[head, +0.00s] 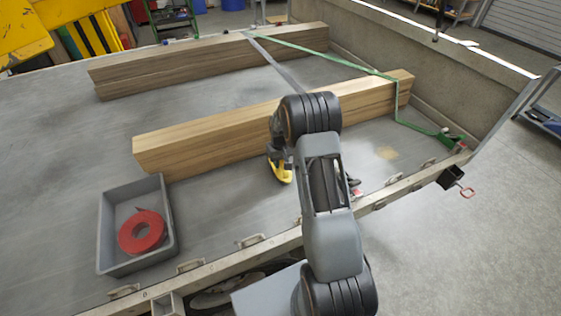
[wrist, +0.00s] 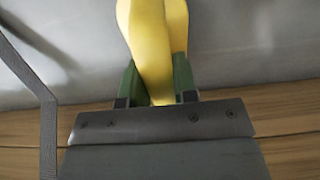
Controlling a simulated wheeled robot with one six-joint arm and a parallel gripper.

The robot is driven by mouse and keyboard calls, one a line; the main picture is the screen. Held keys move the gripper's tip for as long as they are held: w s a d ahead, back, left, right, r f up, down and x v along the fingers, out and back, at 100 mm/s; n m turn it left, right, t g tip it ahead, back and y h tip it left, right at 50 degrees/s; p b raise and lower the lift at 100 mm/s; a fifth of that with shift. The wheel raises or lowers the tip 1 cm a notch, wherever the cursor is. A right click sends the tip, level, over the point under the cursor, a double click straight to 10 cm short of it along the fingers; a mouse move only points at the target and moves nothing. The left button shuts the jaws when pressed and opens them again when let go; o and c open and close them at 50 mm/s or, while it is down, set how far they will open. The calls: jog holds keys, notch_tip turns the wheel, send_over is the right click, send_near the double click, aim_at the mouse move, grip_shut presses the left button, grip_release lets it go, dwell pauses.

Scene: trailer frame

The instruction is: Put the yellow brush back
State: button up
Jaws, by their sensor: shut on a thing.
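The yellow brush (head: 280,170) is at my gripper, low beside the near wooden beam, in the head view. My arm hides part of it. In the wrist view the brush (wrist: 154,40) runs up from between the two green fingers of my gripper (wrist: 156,80), which are shut on it. Its far end is cut off by the top of the picture. I cannot tell whether the brush touches the trailer bed.
A grey bin (head: 107,232) holding a coiled red strap (head: 142,231) stands at the front left. The near beam (head: 215,137) and the far beams (head: 190,63) lie across the bed. A green strap (head: 325,57) runs over them to the side rail.

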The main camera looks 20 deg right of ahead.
jog(key=shift+f, duration=0.2)
jog(key=o, duration=0.9)
notch_tip(320, 180, up, 12)
jog(key=s+a+r+t, duration=0.1)
jog(key=s+a+r, duration=0.5)
jog(key=s+r, duration=0.3)
jog(key=s+a+t, duration=0.1)
jog(key=s+a, duration=0.1)
jog(key=s, duration=0.5)
jog(key=s+a+t, duration=0.1)
jog(key=s+a, duration=0.2)
jog(key=s, duration=0.5)
jog(key=shift+s+a+r, duration=0.2)
jog(key=shift+s+r, duration=0.05)
jog(key=shift+r, duration=0.15)
